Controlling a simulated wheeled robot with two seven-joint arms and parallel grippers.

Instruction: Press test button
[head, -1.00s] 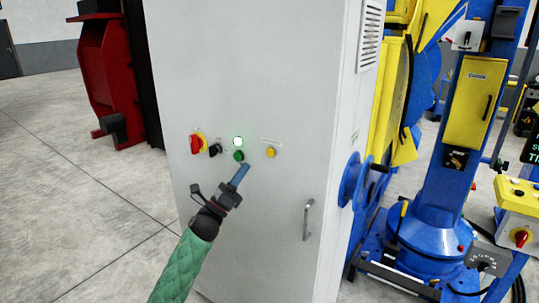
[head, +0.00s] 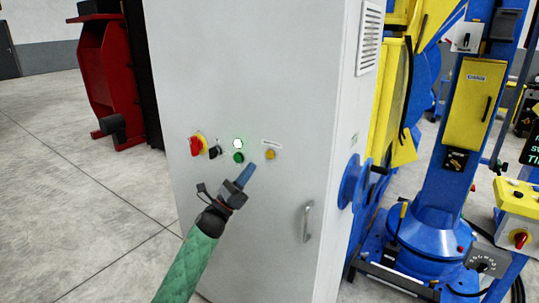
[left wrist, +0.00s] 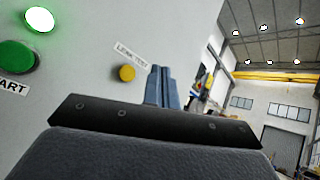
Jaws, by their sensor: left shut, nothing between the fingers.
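The yellow button (head: 270,155) sits on the front of a light grey cabinet (head: 270,80), under a small label. In the left wrist view the label over the yellow button (left wrist: 127,73) seems to read "LAMP TEST". My left gripper (head: 250,170), with blue fingers, is shut and empty. In the head view its tip is just left of and below the yellow button. In the left wrist view the fingers (left wrist: 162,85) are right of the button. I cannot tell the gap to the panel. My right gripper is not in view.
A green button (head: 238,157) under a lit lamp (head: 238,143), a black switch (head: 215,151) and a red-yellow rotary switch (head: 196,145) are left of the yellow button. A door handle (head: 307,221) is below right. A blue and yellow machine (head: 440,200) stands right.

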